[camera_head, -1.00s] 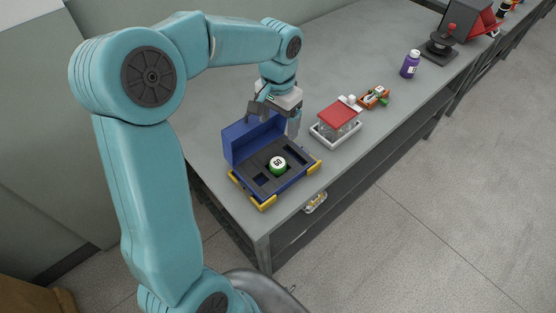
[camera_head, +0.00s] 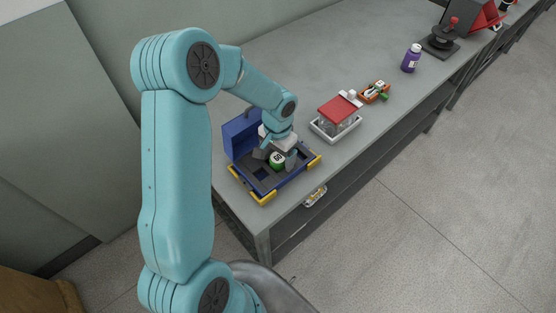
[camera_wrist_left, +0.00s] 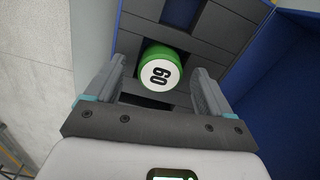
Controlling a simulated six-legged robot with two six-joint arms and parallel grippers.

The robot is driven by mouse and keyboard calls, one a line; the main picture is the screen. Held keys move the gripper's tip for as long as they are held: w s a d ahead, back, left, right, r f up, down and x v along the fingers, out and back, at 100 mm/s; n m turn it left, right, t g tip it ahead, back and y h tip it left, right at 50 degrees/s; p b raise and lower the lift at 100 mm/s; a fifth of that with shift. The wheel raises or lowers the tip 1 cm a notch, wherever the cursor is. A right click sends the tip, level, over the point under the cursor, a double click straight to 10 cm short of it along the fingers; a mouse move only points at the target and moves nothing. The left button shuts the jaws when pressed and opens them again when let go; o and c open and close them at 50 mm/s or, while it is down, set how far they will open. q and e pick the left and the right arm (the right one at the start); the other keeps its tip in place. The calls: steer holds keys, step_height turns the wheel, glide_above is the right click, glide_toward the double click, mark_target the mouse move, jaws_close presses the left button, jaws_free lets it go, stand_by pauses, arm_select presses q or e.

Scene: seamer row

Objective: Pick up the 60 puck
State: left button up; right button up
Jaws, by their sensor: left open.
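The 60 puck (camera_head: 277,159) is a green cylinder with a white top marked 60. It sits in the dark insert of an open blue case (camera_head: 299,181) on the bench. In the left wrist view the puck (camera_wrist_left: 160,72) lies between and slightly beyond the fingers. My left gripper (camera_head: 275,158) is open just above the case, one finger on each side of the puck. In the left wrist view the left gripper (camera_wrist_left: 160,88) shows gaps between its fingers and the puck. My right gripper is not in view.
The case's raised blue lid (camera_head: 237,134) stands behind the gripper. A red-topped box in a white tray (camera_head: 348,131), an orange tray (camera_head: 373,93) and a purple bottle (camera_head: 411,59) stand farther right. Bare bench (camera_head: 330,50) lies behind them.

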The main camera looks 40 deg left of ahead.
arm_select(q)
steer(key=shift+f, duration=0.3)
steer(key=shift+r, duration=0.1)
steer(key=c, duration=1.2)
